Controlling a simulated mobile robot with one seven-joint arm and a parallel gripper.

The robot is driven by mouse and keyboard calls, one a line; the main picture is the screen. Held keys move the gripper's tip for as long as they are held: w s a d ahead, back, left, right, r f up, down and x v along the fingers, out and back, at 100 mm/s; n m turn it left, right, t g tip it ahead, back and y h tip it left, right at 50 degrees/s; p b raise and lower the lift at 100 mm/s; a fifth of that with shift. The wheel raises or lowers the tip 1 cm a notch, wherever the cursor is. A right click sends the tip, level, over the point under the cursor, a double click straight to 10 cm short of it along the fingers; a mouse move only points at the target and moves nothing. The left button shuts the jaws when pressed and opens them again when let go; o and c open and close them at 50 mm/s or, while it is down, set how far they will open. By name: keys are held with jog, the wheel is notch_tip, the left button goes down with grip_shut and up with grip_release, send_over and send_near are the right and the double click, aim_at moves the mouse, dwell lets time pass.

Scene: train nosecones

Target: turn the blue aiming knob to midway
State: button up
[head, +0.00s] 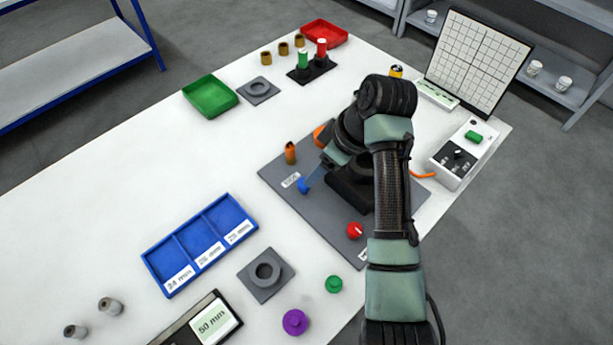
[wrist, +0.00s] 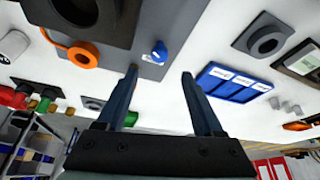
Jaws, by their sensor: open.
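The blue aiming knob (head: 303,186) stands on the grey base plate (head: 290,207), beside a small white label. In the wrist view the blue knob (wrist: 160,51) shows just beyond my fingertips, roughly centred between them. My gripper (wrist: 160,72) is open, with a clear gap between its two fingers and nothing held. In the head view my arm partly hides the gripper, which reaches down-left toward the knob. I cannot tell the knob's exact pointer angle or whether a finger touches it.
On the same plate are an orange-brown post (head: 290,153), a red knob (head: 355,230) and a dark block (head: 350,190) with an orange ring (wrist: 83,55). A blue three-part tray (head: 200,245) and a grey socket block (head: 266,274) lie left of the plate. White table between is clear.

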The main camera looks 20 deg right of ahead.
aim_at(304, 187)
jog(key=x, duration=0.8)
jog(key=shift+w+f, duration=0.15)
jog(key=shift+f, duration=0.1)
grip_shut()
